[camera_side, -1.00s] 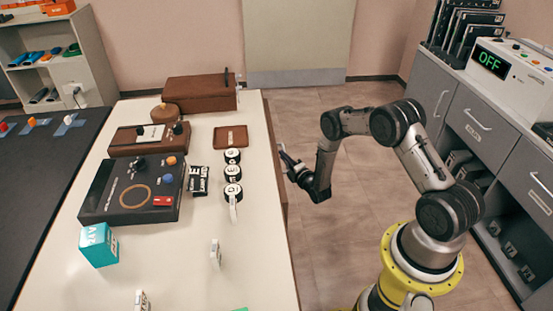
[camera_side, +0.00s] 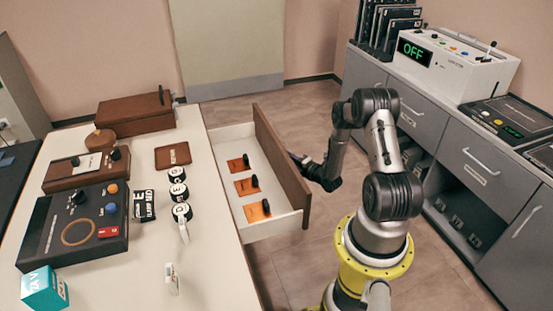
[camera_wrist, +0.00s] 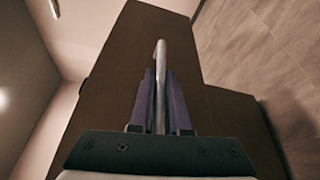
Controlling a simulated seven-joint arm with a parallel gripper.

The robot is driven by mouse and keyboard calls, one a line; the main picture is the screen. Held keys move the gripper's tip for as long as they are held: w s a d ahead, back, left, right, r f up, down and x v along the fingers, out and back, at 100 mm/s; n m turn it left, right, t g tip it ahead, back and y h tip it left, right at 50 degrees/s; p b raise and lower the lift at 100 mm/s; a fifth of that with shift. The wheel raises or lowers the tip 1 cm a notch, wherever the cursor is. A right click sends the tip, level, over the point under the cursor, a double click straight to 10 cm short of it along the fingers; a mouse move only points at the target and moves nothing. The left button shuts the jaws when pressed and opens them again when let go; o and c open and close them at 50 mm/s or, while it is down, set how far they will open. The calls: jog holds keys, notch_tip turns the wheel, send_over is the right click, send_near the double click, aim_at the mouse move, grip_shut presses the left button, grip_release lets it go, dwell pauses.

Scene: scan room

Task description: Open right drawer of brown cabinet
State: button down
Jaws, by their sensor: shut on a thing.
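The brown cabinet's drawer (camera_side: 284,165) stands pulled out from the right side of the white-topped table (camera_side: 218,265). Its white inside shows, with orange pieces (camera_side: 246,187) bearing black parts lying in a row. My gripper (camera_side: 300,160) is at the outer face of the brown drawer front. In the wrist view my gripper (camera_wrist: 160,100) is shut on a pale bar handle (camera_wrist: 160,65), one finger on each side of it, against the brown front (camera_wrist: 125,60). In the side view the drawer front hides most of the handle.
Dark devices (camera_side: 75,225), a brown box (camera_side: 135,112), white-and-black rolls (camera_side: 178,190) and a teal box (camera_side: 44,288) stand on the table. A grey cabinet (camera_side: 480,170) stands at the right. Open floor lies between the drawer and that cabinet.

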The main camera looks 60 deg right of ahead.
jog(key=shift+s+d, duration=0.3)
jog(key=shift+d, duration=0.05)
jog(key=c, duration=0.9)
grip_release()
